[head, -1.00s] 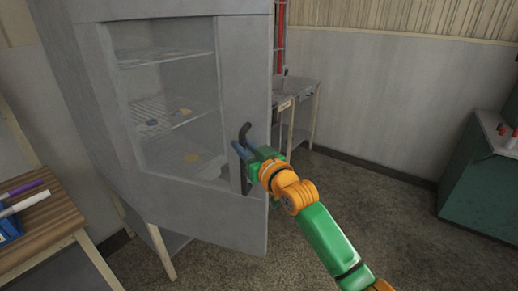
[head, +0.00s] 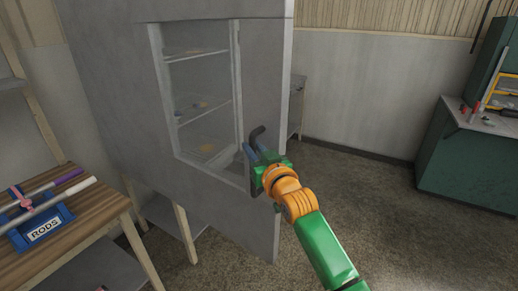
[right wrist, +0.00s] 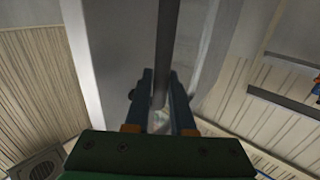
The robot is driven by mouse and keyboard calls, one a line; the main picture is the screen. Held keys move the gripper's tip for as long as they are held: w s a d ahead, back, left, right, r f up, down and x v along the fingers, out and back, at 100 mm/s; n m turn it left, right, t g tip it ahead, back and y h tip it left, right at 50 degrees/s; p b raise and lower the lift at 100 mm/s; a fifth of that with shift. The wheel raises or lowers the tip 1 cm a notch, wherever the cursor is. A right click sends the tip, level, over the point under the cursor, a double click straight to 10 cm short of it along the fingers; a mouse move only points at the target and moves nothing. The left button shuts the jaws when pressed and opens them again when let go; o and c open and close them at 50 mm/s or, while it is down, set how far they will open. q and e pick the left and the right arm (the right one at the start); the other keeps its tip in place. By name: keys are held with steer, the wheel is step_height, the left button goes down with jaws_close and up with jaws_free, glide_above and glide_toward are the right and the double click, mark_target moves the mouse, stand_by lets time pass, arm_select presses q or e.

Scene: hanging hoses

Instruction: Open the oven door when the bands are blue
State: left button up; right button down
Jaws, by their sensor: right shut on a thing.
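The oven (head: 110,70) is a tall grey cabinet at the left and middle of the head view. I cannot make out the bands clearly. The dark upright handle (head: 257,132) is on the right part of the door. My right gripper (head: 259,153) is shut on this handle. In the right wrist view the handle bar (right wrist: 166,45) runs between its blue fingers. My left gripper is not in view.
A wooden table (head: 85,215) at the left holds a blue rack (head: 42,231) labelled RODS, with a purple rod and a white rod. A green cabinet (head: 465,160) stands at the far right. The floor (head: 380,200) between is clear.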

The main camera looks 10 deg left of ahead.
steer(key=shift+r, duration=0.2)
steer(key=c, duration=1)
jaws_free()
steer(key=shift+o, duration=1.2)
steer(key=shift+a, duration=0.2)
steer(key=b+v, duration=0.1)
steer(key=v, duration=0.6)
steer(key=shift+a, duration=0.2)
steer(key=shift+f, duration=0.2)
